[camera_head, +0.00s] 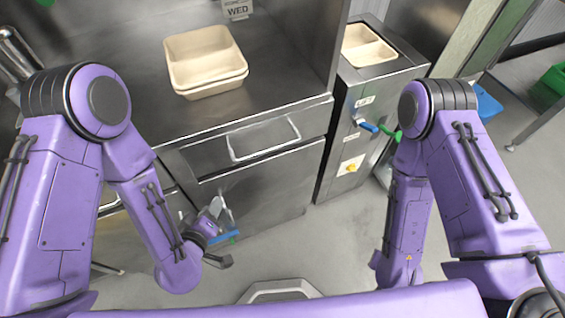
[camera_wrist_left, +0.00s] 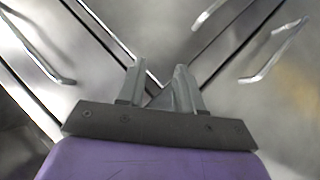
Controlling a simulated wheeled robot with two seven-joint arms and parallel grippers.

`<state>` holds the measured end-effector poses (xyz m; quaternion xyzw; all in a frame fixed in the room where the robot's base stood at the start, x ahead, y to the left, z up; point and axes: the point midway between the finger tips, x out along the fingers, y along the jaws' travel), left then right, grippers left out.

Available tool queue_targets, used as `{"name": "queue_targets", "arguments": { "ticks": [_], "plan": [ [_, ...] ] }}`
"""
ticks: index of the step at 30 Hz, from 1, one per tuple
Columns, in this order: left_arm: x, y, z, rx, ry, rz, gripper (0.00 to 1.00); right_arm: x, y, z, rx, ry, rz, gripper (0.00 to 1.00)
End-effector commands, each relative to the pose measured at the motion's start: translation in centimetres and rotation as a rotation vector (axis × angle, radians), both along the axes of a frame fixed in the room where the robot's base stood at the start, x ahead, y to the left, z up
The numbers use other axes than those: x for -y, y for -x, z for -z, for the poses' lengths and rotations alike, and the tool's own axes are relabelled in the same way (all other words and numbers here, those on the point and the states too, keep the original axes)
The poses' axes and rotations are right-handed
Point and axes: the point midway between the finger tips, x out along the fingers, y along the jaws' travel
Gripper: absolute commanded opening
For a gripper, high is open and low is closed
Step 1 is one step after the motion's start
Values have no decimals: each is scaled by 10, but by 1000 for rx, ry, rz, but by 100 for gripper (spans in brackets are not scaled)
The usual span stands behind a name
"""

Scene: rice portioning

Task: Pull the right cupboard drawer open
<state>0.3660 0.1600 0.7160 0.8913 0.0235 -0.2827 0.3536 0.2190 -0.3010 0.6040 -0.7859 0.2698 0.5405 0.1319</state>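The right cupboard drawer (camera_head: 207,155) is a steel front under the worktop, with a wide bar handle (camera_head: 264,155). It looks shut in the head view. My left gripper (camera_head: 222,212) is below and left of that handle, in front of the steel door under the drawer, and apart from the handle. In the left wrist view my left gripper (camera_wrist_left: 160,72) shows two grey fingers with a gap between them and nothing held. Bar handles show beyond the fingers there; I cannot tell which belongs to the drawer. My right gripper is hidden behind my right arm.
Stacked beige trays (camera_head: 207,60) stand on the steel worktop (camera_head: 130,105). A steel machine (camera_head: 345,160) with a beige container (camera_head: 368,48) and a blue lever (camera_head: 369,127) stands at the right. The grey floor (camera_head: 300,235) in front is clear.

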Motion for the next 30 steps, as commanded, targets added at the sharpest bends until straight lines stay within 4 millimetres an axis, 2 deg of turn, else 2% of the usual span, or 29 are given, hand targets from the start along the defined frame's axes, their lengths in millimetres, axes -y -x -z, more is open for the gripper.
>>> {"name": "queue_targets", "arguments": {
  "ticks": [1,3,4,6,8,11,15,19,24,30],
  "plan": [
    [32,-16,9,135,143,36,36,0,0,49,0,0,0,43],
    [69,-26,-19,282,365,79,36,0,0,73,0,0,0,43],
    [82,-27,-29,324,452,95,36,0,0,81,0,0,0,43],
    [101,-25,-49,387,623,124,36,0,0,94,0,0,0,43],
    [111,-22,-62,412,723,138,36,0,0,100,0,0,0,43],
    [119,-23,-76,425,806,148,36,0,0,97,0,0,0,43],
    [129,-44,-88,427,814,145,36,0,0,79,1,1,0,43],
    [143,-71,-92,427,812,143,36,0,0,65,1,0,1,43],
    [158,-99,-92,425,808,144,36,0,0,58,1,1,0,43],
    [165,-113,-92,424,808,144,36,0,0,56,0,0,0,43]
  ]
}}
